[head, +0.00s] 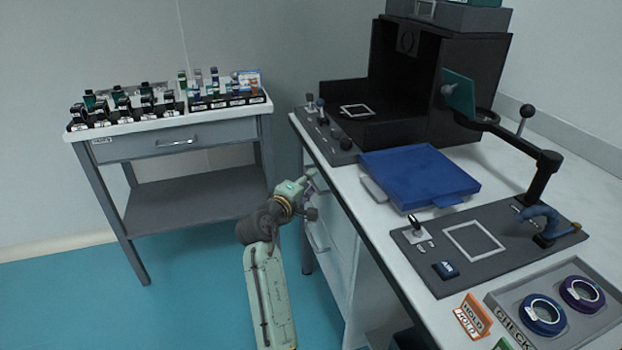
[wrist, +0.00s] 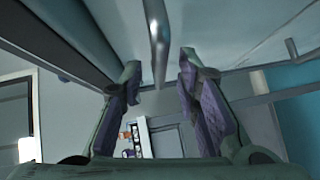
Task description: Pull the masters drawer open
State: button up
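My gripper (head: 311,194) is at the front of the drawer unit (head: 343,262) under the right bench. In the wrist view its two fingers (wrist: 158,80) are apart, with a metal bar handle (wrist: 157,32) between and just beyond them. I cannot tell whether either finger touches the bar. The drawer fronts look closed. No masters label is readable.
The bench top (head: 350,190) overhangs close by my gripper. It carries a blue case (head: 420,175), a black box (head: 440,85) and a grey plate (head: 440,265). A side table (head: 140,122) with its own drawer (head: 175,142) stands left.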

jog(key=shift+x, duration=1)
grip_shut()
